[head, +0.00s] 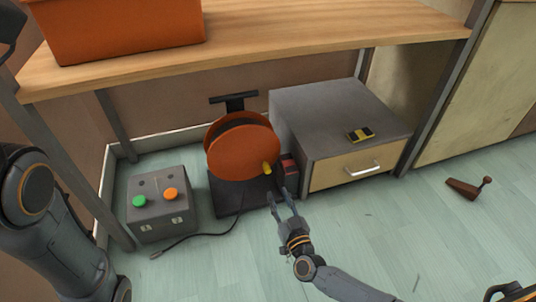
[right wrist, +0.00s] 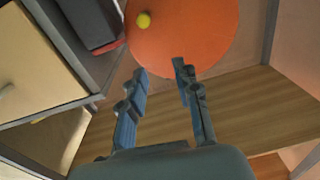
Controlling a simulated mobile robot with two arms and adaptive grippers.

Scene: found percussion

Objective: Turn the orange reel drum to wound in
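The orange reel drum (head: 240,150) stands on a dark base (head: 230,196) on the floor below the table. A yellow crank knob (head: 267,168) sticks out at the lower right of its face. My right gripper (head: 279,196) is in front of the reel, just below and right of the knob, and its fingers are apart. In the right wrist view my right gripper (right wrist: 160,70) is open with nothing between the fingertips; the drum face (right wrist: 190,35) and the yellow knob (right wrist: 143,20) lie beyond. My left arm shows at the left, but its gripper is not visible.
A grey box with green and orange buttons (head: 160,215) stands left of the reel, with a cable on the floor. A grey drawer cabinet (head: 325,110) stands close on the right. The wooden tabletop (head: 300,42) overhangs behind. A brown lever piece (head: 463,189) lies on open floor.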

